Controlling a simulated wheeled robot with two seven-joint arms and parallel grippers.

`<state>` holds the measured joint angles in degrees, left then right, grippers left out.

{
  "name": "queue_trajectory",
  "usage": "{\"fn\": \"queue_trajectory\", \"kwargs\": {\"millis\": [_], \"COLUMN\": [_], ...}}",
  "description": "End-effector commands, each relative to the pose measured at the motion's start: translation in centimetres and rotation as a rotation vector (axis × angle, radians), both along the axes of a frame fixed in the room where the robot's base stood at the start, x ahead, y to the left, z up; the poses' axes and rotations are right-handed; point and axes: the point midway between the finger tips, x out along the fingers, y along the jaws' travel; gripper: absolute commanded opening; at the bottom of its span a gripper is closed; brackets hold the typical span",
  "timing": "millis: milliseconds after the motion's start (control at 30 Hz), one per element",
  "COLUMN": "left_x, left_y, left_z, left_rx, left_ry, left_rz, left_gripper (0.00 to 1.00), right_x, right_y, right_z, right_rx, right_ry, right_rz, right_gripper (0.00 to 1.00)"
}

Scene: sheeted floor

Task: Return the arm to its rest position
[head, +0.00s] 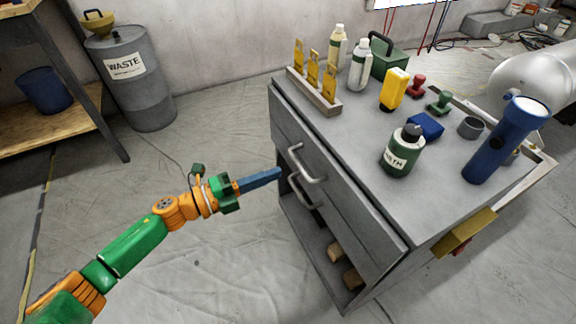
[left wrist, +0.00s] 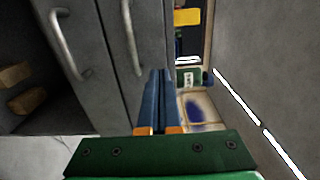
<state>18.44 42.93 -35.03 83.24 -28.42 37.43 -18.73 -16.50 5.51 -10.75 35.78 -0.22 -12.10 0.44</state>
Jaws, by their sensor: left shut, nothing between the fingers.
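My left arm comes in from the lower left of the head view, stretched out over the floor. Its left gripper (head: 279,173) is shut and empty, with blue fingers pointing at the front of the grey cabinet (head: 360,226). In the head view the fingertips are close to the drawer handles (head: 306,165); I cannot tell whether they touch. In the left wrist view the two blue fingers (left wrist: 160,74) lie together, beside a grey drawer front with an upright handle (left wrist: 131,38). My right gripper is out of view.
The cabinet top carries a green bottle (head: 402,151), a blue flashlight (head: 507,140), a wooden rack (head: 314,92) and several other items. Its lower shelf is open. A waste drum (head: 135,82) and a wooden shelf (head: 50,117) stand left. The floor between is clear.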

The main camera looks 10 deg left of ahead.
Motion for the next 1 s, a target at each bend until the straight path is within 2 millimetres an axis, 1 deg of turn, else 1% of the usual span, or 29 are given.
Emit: {"fn": "queue_trajectory", "kwargs": {"millis": [33, 100, 233, 367, 433, 467, 500, 533, 567, 600, 633, 667, 700, 767, 800, 867, 900, 967, 1000], "left_x": [-0.6, -1.2, -1.8, -1.8, -0.8, -0.2, 0.6, 0.9, 0.7, -0.1, -1.2, -2.6, -4.9, -8.8, -11.5, -15.6, -18.2, -22.0, -24.3], "left_y": [0.8, 1.8, 2.7, 2.9, 3.9, 4.7, 6.2, 7.5, 8.9, 10.6, 11.6, 12.6, 13.4, 14.2, 14.4, 14.3, 14.1, 13.7, 13.2], "left_z": [-0.1, -0.2, -0.1, -0.2, -1.8, -3.2, -5.9, -8.4, -11.3, -15.2, -18.2, -21.0, -24.4, -28.9, -31.4, -34.4, -35.9, -37.8, -38.8], "left_rx": [0.003, 0.003, 0.001, -0.005, -0.046, -0.076, -0.130, -0.173, -0.217, -0.270, -0.304, -0.334, -0.369, -0.409, -0.428, -0.448, -0.456, -0.463, -0.465], "left_ry": [0.003, 0.003, 0.001, 0.009, 0.080, 0.138, 0.242, 0.333, 0.433, 0.567, 0.663, 0.757, 0.874, 1.035, 1.131, 1.259, 1.336, 1.439, 1.502], "left_rz": [0.001, 0.002, -0.001, 0.010, 0.093, 0.159, 0.274, 0.372, 0.475, 0.611, 0.705, 0.796, 0.907, 1.057, 1.144, 1.259, 1.327, 1.419, 1.473], "left_gripper": [0.00, 0.00, 0.00, 0.00, 0.00, 0.00, 0.00, 0.00, 0.00, 0.00, 0.00, 0.00, 0.00, 0.00, 0.00, 0.00, 0.00, 0.00, 0.00], "right_x": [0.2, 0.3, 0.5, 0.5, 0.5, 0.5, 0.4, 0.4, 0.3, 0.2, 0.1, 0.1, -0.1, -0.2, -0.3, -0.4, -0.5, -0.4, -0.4], "right_y": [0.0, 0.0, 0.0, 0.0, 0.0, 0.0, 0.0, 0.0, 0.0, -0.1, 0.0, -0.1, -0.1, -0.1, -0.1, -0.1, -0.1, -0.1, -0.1], "right_z": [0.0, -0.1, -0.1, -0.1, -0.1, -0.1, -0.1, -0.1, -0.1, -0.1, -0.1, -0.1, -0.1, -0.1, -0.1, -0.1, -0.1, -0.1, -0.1], "right_rx": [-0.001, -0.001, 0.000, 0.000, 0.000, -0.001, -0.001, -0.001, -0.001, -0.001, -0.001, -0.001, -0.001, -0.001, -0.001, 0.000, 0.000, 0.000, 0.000], "right_ry": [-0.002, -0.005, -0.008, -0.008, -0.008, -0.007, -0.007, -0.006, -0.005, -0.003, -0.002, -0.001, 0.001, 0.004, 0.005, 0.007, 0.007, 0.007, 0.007], "right_rz": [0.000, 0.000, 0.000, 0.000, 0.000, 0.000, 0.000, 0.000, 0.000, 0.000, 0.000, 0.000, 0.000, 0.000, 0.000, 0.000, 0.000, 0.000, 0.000], "right_gripper": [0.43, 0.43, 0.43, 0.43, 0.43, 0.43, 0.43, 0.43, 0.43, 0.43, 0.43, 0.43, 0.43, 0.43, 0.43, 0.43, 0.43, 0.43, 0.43]}}
